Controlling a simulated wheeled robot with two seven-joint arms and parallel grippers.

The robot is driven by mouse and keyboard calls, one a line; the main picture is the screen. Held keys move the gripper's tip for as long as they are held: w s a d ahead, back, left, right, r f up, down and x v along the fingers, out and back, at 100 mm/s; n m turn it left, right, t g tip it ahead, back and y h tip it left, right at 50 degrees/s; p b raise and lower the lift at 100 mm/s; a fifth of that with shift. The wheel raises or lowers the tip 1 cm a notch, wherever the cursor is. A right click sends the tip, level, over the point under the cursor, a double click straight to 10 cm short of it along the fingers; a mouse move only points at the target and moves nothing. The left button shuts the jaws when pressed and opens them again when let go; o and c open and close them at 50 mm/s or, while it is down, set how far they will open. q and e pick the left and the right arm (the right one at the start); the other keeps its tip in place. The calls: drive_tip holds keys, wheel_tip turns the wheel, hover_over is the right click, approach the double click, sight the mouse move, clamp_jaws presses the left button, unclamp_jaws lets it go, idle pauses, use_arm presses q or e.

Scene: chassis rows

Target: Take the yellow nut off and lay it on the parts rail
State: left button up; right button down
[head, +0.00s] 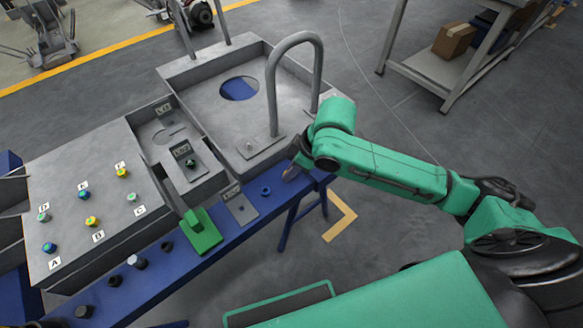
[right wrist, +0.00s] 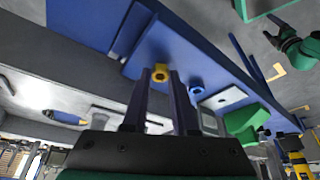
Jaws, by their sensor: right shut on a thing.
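A yellow nut (right wrist: 160,73) sits between the fingertips of my right gripper (right wrist: 161,76), which is shut on it. In the head view my right gripper (head: 291,172) is at the far right end of the blue parts rail (head: 222,220), and the nut is not clear there. The nut appears over the rail in the right wrist view; I cannot tell if it touches. A blue nut (head: 266,190) is on the rail close by. My left gripper is outside the head view; a small green arm with dark fingers (right wrist: 281,33) in the right wrist view looks like it.
A green block (head: 204,238), a grey plate (head: 241,208) and several dark pieces occupy the rail. The grey chassis panel (head: 60,195) carries coloured fittings labelled A to F. A tall grey hoop handle (head: 271,95) rises behind the rail, near my right arm.

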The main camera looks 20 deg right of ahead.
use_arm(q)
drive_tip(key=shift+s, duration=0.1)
use_arm(e)
drive_tip(key=shift+f, duration=0.3)
drive_tip(key=c, duration=0.6)
unclamp_jaws()
drive_tip(key=p+v, duration=0.2)
drive_tip(key=v, duration=0.4)
drive_tip(key=shift+w, duration=0.1)
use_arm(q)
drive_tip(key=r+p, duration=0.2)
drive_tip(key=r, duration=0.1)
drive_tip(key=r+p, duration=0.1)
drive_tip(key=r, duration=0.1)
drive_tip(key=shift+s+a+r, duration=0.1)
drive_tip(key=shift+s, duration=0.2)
use_arm(e)
drive_tip(key=v, duration=0.8)
drive_tip(key=shift+r, duration=0.25)
